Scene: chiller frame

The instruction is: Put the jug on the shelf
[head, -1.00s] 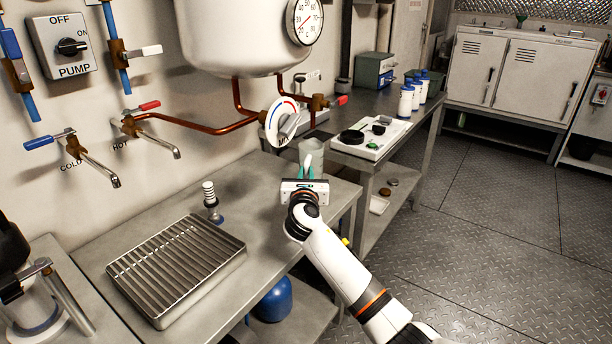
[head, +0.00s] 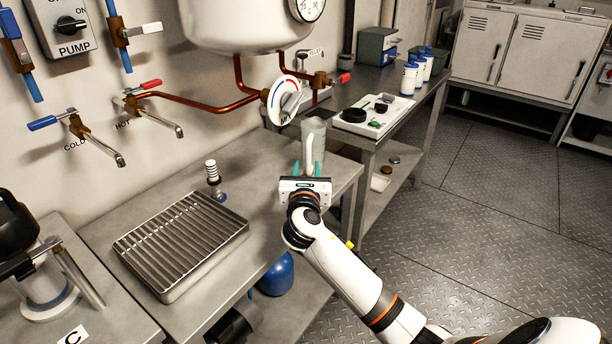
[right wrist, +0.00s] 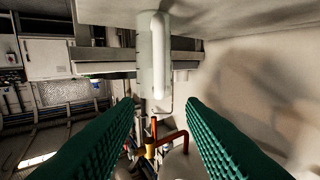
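The jug is a translucent grey vessel with a white handle (head: 310,150). It stands upright at the right end of the metal worktop in the head view. It also shows in the right wrist view, with its white handle (right wrist: 160,55) facing that camera. My right gripper (head: 307,170) is open, its teal fingers apart on either side of the handle's line. In the right wrist view my gripper (right wrist: 158,105) has nothing between its fingers, and the jug is beyond the tips. A lower shelf (head: 300,312) runs under the worktop; another (head: 380,202) is under the farther bench. My left gripper is out of view.
A ribbed metal drain tray (head: 180,245) and a small white-ringed item (head: 213,175) stand left of my right arm. A dial valve (head: 283,100) and copper pipe overhang the worktop near the jug. A white tray (head: 350,122) and bottles stand on the farther bench.

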